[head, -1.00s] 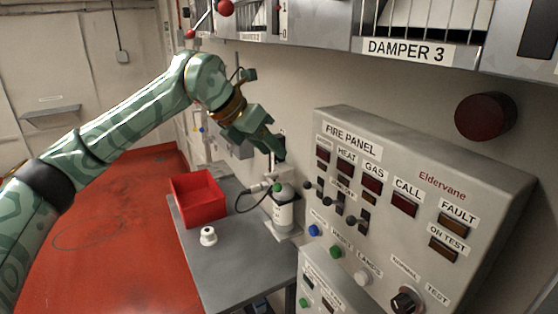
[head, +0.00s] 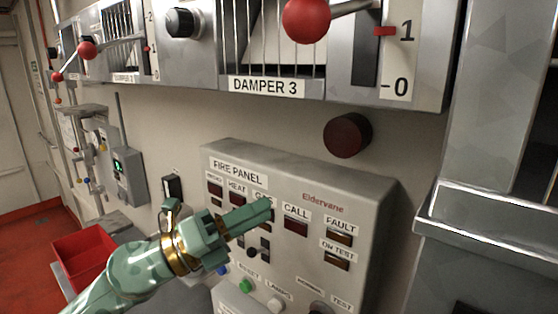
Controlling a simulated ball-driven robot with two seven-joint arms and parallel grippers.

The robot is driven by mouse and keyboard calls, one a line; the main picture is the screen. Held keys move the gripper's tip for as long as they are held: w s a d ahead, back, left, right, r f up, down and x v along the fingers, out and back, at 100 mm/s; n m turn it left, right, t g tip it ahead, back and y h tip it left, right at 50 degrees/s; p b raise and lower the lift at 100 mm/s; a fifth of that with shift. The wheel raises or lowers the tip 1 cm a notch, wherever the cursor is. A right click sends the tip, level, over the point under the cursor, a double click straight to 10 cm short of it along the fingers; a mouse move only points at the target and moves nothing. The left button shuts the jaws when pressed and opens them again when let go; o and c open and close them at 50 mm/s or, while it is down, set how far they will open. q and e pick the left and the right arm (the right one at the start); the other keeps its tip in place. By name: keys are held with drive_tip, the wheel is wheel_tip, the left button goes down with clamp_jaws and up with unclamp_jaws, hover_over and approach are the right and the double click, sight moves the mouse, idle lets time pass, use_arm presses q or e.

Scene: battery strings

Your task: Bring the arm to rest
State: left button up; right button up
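My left arm (head: 135,275) comes in from the lower left, green with a gold band at the wrist. My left gripper (head: 258,214) is in front of the grey fire panel (head: 375,200) and points right. It covers part of the GAS lamp and the switches below it. I cannot tell whether it touches the panel. The gap between its fingers does not show clearly, and I see no object in it. My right gripper is not in view.
A red bin (head: 82,258) stands at the lower left. Damper levers with red knobs (head: 306,18) stick out above. A dark red round fitting (head: 347,135) is on the wall above the panel. A grey metal cabinet (head: 490,235) stands at the right.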

use_arm(q)
drive_tip(key=s+a+f+n+t+y, duration=0.1)
drive_tip(key=a+f+n+t+y, duration=0.4)
drive_tip(key=a+f+n+y, duration=0.55)
drive_tip(key=s+a+f+n+t+y, duration=0.2)
drive_tip(key=a+f+n+t+y, duration=0.3)
drive_tip(key=a+n+y, duration=0.85)
drive_tip(key=s+a+f+n+g, duration=0.2)
drive_tip(key=s+f+n+g, duration=0.75)
drive_tip(key=s+f, duration=0.7)
drive_tip(key=s+d+f+g+h+b, duration=0.1)
drive_tip(key=s+d+f+g+b, duration=0.15)
drive_tip(key=f, duration=1.05)
drive_tip(key=s+d+f+m+g+h+b, duration=0.15)
drive_tip(key=f+b, duration=0.25)
drive_tip(key=f, duration=0.9)
drive_tip(key=s+d+f+g+h+b, duration=0.15)
drive_tip(key=f+b, duration=0.25)
drive_tip(key=f, duration=0.9)
drive_tip(key=s+f+n+g+b, duration=0.2)
drive_tip(key=s+f+b, duration=0.4)
drive_tip(key=s+f, duration=1.3)
drive_tip(key=shift+s+a+f+n+g, duration=0.25)
drive_tip(key=shift+f+n+g, duration=0.15)
drive_tip(key=shift+f+n, duration=0.3)
drive_tip(key=shift+f, duration=0.1)
